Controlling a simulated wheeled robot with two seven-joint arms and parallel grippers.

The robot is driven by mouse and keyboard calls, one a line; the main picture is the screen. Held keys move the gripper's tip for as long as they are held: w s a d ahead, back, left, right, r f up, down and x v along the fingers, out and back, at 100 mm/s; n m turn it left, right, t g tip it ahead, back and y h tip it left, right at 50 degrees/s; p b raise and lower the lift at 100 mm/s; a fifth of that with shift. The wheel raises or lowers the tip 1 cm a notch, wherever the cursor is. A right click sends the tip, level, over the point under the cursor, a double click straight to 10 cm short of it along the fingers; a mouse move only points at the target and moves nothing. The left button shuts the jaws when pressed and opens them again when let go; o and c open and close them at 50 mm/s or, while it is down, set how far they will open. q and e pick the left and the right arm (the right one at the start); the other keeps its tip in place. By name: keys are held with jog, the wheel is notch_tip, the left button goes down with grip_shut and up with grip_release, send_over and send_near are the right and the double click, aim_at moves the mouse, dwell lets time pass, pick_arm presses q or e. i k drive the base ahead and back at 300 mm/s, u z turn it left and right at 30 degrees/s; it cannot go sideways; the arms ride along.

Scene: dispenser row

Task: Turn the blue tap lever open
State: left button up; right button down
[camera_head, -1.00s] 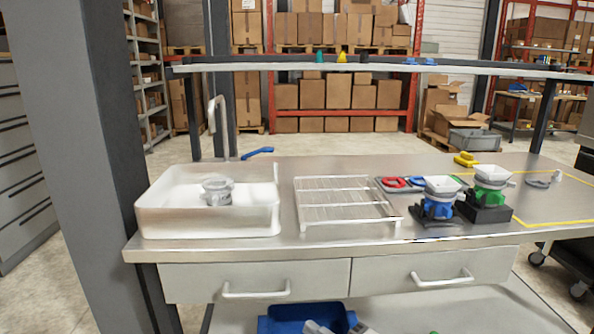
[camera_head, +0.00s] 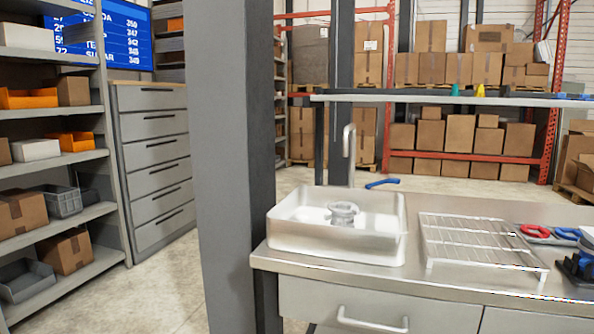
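The blue tap lever (camera_head: 383,183) sticks out to the right from the base of the grey tap (camera_head: 349,150), behind the sink. The tap's spout rises above the white sink basin (camera_head: 338,246). A round metal part (camera_head: 343,212) sits inside the basin. Neither of my grippers shows in the head view.
A thick grey pillar (camera_head: 232,150) stands just left of the sink counter. A wire rack (camera_head: 480,243) lies right of the sink, with red and blue ring-shaped items (camera_head: 535,231) beyond it. A raised shelf (camera_head: 450,99) spans behind. Shelving (camera_head: 50,160) and drawers (camera_head: 155,160) are at the left.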

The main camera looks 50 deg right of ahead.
aim_at(392, 181)
jog(key=u, duration=0.2)
jog(key=k, duration=1)
jog(key=z, duration=1.25)
jog(key=i, duration=0.4)
jog(key=z, duration=0.05)
